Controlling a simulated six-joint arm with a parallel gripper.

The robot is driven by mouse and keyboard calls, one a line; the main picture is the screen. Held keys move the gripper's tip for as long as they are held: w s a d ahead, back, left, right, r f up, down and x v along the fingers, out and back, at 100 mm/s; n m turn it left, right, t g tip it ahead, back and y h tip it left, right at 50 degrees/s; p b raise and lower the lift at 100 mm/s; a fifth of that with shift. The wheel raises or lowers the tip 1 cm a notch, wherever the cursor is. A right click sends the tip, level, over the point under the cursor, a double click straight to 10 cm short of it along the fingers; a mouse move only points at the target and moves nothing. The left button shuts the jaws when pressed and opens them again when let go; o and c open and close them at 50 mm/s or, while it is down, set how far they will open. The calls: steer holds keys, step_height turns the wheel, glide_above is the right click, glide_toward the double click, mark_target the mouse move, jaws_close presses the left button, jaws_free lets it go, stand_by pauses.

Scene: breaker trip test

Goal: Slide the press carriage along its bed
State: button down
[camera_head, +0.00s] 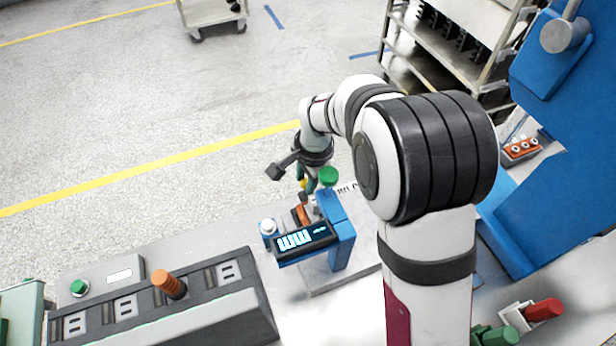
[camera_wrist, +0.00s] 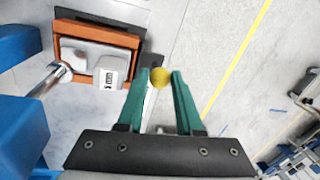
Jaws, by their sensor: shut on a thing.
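The press is a blue frame (camera_head: 342,240) with a lit display, left of my arm in the head view. Its orange carriage (camera_head: 301,214) is partly hidden there behind the press. In the wrist view the orange carriage (camera_wrist: 97,40) bears a grey-white plate and a small white block (camera_wrist: 111,71) with a dark marking. A yellow ball knob (camera_wrist: 160,76) sits at the carriage's right side. My gripper (camera_wrist: 161,80) has green fingers, one on each side of the knob, shut on it. In the head view my gripper (camera_head: 308,184) is small and partly hidden behind the press.
A silver rod (camera_wrist: 48,80) and blue press parts (camera_wrist: 22,125) lie left of the carriage. A grey console (camera_head: 170,305) with an orange handle stands front left. Red and green handles (camera_head: 543,310) are at right. Open floor lies beyond the bench.

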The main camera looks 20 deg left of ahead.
steer(key=shift+s+a, duration=0.1)
steer(key=shift+a, duration=0.05)
steer(key=c, duration=0.9)
jaws_free()
steer(key=shift+o, duration=0.2)
steer(key=shift+r, duration=0.1)
step_height(320, 180, up, 15)
steer(key=s+d, duration=0.1)
steer(key=d, duration=0.1)
steer(key=shift+s+d+r, duration=0.15)
steer(key=shift+s+d, duration=0.15)
